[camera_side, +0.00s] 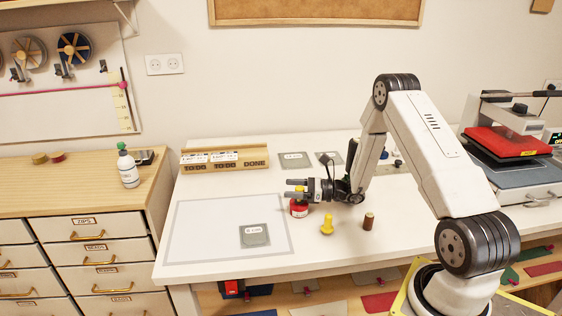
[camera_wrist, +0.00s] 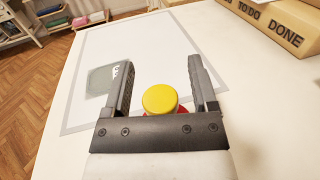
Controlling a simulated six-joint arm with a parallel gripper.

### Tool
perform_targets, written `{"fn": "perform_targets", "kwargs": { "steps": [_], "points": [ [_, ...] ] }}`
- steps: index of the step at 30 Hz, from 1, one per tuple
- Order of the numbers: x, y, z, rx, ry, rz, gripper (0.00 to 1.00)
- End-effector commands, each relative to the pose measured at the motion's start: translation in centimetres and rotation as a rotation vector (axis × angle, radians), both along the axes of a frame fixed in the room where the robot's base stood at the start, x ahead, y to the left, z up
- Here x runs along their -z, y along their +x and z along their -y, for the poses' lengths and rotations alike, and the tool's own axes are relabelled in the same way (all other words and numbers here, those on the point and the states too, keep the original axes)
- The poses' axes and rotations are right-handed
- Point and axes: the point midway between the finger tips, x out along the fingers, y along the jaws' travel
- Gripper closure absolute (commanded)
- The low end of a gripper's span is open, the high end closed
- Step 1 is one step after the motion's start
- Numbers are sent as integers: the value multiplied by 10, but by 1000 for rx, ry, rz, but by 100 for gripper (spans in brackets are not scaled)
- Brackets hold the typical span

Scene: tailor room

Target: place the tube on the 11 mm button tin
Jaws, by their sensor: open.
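A small round red piece (camera_side: 299,209) with a yellow top (camera_wrist: 160,98) stands on the white table; it may be the tube. My gripper (camera_side: 293,188) is open and level, with one finger on each side of the yellow top. In the wrist view, my gripper (camera_wrist: 162,66) shows the top between the finger bases, with gaps to both fingers.
A yellow peg-like piece (camera_side: 327,224) and a brown spool (camera_side: 369,221) stand close by on the right. More grey squares (camera_side: 295,160) lie at the back. A wooden TO DO/DONE rack (camera_side: 225,160) stands behind. The pale mat (camera_side: 205,222) is mostly clear.

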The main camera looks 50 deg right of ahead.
Motion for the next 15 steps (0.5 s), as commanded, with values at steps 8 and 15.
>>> {"fn": "perform_targets", "kwargs": {
  "steps": [8, 15],
  "points": [
    [0, -23, 15, 3, 2, -1, 26],
    [0, -53, 34, 5, 0, 0, 26]
  ]
}}
